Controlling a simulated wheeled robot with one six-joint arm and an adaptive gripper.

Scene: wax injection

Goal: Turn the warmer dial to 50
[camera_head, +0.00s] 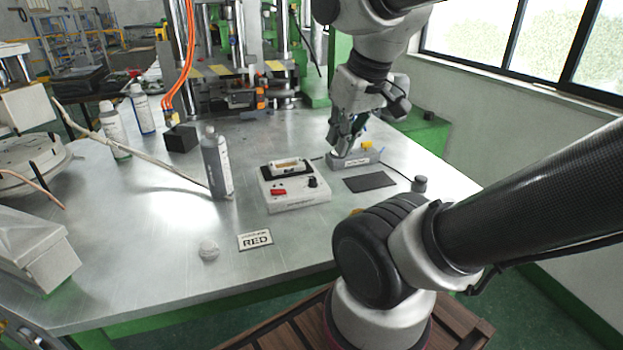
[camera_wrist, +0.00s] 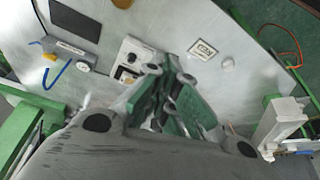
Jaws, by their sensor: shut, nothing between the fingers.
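The warmer (camera_head: 296,193) is a white box on the metal table, with a red switch (camera_head: 278,191) and a dark round dial (camera_head: 313,182) on its front panel. The dial's setting is too small to read. My gripper (camera_head: 341,146) is shut and empty, fingers pointing down, right of and behind the warmer, over a grey box; it is apart from the dial. In the wrist view the warmer (camera_wrist: 136,52) shows just beyond my fingertips (camera_wrist: 172,72), which hide part of it.
The grey box (camera_head: 355,161) with a yellow piece stands right of the warmer. A dark mat (camera_head: 369,182) lies in front of it. A grey bottle (camera_head: 217,165) stands close left of the warmer.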

